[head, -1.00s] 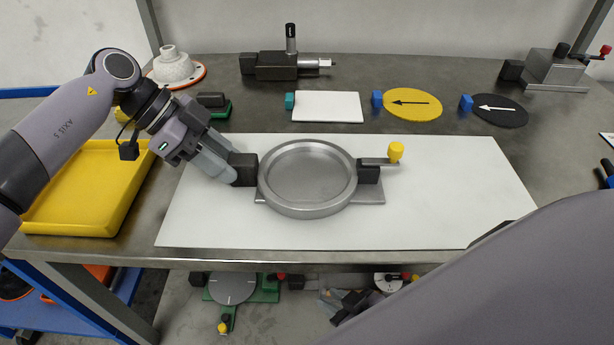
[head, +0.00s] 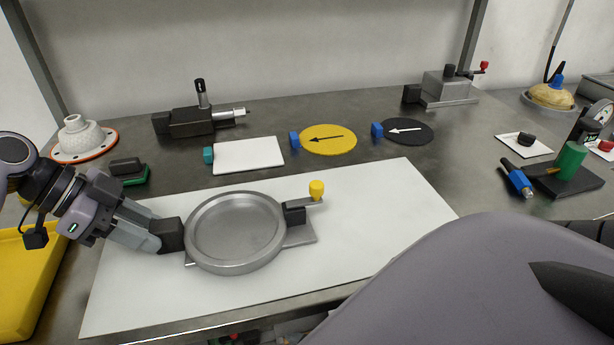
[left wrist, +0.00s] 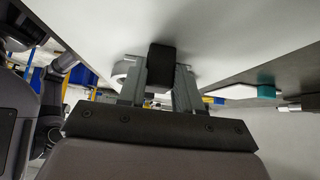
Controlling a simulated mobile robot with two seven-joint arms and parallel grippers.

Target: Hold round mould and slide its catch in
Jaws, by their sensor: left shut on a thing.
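The round grey metal mould (head: 236,228) lies on the white sheet, on a grey base plate (head: 302,234). A black block (head: 170,235) sticks out on its left side. My left gripper (head: 156,240) is shut on this block; in the left wrist view the block (left wrist: 161,62) sits between the two fingers. On the mould's right side is the catch, a black block (head: 294,213) with a flat bar and a yellow knob (head: 317,189). Nothing holds the knob. My right gripper is not in view; a large link of my arm covers the lower right.
Behind the sheet (head: 385,205) lie a white plate (head: 248,154), a yellow disc (head: 330,139) and a black disc (head: 410,131). A yellow tray (head: 25,270) is at the left. The sheet right of the knob is clear. A green cylinder (head: 571,160) stands far right.

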